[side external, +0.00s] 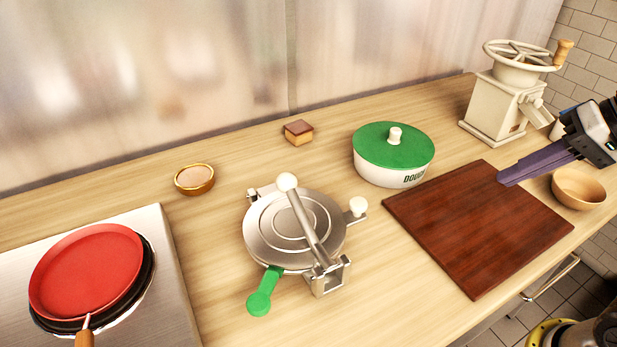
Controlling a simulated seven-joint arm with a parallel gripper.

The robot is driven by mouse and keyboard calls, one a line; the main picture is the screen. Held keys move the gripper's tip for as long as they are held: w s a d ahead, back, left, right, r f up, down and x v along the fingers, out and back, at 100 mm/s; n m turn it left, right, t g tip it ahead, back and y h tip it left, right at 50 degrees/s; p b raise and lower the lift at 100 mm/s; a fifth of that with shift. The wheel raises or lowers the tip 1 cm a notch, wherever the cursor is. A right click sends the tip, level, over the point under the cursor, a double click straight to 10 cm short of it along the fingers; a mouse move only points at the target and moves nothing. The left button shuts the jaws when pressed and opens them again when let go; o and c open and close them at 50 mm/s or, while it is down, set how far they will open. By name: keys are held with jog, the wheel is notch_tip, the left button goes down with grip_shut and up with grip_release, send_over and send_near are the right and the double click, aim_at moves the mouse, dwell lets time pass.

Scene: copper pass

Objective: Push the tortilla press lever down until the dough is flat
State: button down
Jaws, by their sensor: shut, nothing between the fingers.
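The tortilla press (262,233) stands on the counter left of centre, with round silver plates closed one over the other. Its lever (306,222) is a metal bar with a white knob, running from the front bracket back across the top plate. I cannot tell how far it stands above the plate. A green handle (262,293) sticks out at the press's front left. No dough shows; the space between the plates is hidden. My gripper (503,180), with purple fingers, is shut and empty at the right, over the cutting board's back right corner, well apart from the press.
The dark cutting board (480,230) lies right of the press. Behind are a green-lidded white pot (372,172), a small brown-topped block (299,132) and a small bowl (194,180). A red pan (85,270) is at left; a wooden bowl (579,188) and grinder (495,105) are at right.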

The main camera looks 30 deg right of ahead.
jog(key=w+a+r+m+y, duration=0.2)
jog(key=w+a+m, duration=0.15)
jog(key=w, duration=0.35)
jog(key=m+g+y, duration=0.3)
jog(key=m, duration=0.4)
send_over(311, 197)
jog(key=s+d, duration=0.2)
jog(key=d, duration=0.4)
notch_tip(311, 197, down, 11)
jog(key=shift+n, duration=0.35)
jog(key=x, duration=0.9)
jog(key=shift+s, duration=0.2)
jog(key=shift+s+a+r, duration=0.25)
jog(key=shift+a+r, duration=0.4)
jog(key=shift+r, duration=0.3)
jog(key=shift+s+a+r, duration=0.3)
jog(key=shift+a+r, duration=0.1)
jog(key=shift+r, duration=0.3)
